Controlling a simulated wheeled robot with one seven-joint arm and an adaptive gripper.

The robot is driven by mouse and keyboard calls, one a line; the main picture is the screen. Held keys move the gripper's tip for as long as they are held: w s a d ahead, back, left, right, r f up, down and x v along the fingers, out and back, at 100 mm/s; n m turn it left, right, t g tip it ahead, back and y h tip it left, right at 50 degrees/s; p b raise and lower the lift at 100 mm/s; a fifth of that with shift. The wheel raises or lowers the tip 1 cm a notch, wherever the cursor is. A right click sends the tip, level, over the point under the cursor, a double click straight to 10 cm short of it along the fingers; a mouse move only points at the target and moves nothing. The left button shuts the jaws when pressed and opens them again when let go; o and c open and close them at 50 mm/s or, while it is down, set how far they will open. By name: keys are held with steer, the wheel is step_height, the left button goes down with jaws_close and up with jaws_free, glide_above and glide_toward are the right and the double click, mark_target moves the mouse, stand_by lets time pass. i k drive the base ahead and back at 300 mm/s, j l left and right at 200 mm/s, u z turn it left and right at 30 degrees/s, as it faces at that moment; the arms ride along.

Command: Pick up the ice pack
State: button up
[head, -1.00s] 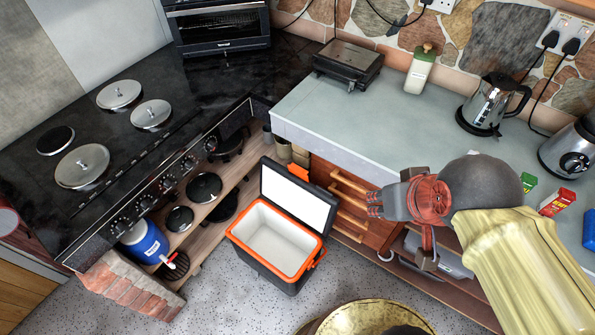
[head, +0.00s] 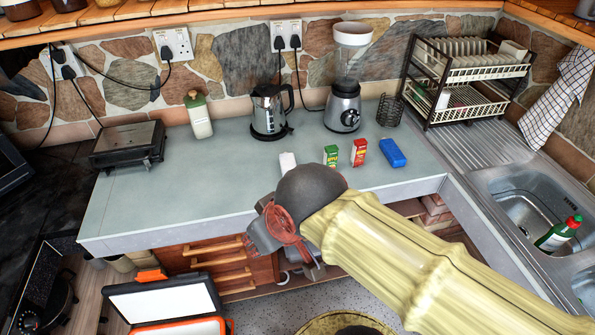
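A small blue block (head: 393,152), which looks like the ice pack, lies on the grey counter in the head view, at the right end of a row of small items. My gripper (head: 284,258) is in front of the counter's front edge, lower and to the left of the blue block. Its fingers look spread apart, with nothing seen between them. My arm covers part of the counter's front edge.
Beside the blue block stand a red carton (head: 359,152), a green carton (head: 331,156) and a white item (head: 288,163). A kettle (head: 269,112) and blender (head: 343,108) stand behind. A sink (head: 545,205) is at right. An open cooler (head: 165,300) stands below left.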

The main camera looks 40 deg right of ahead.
mark_target(288, 161)
steer(key=z, duration=0.95)
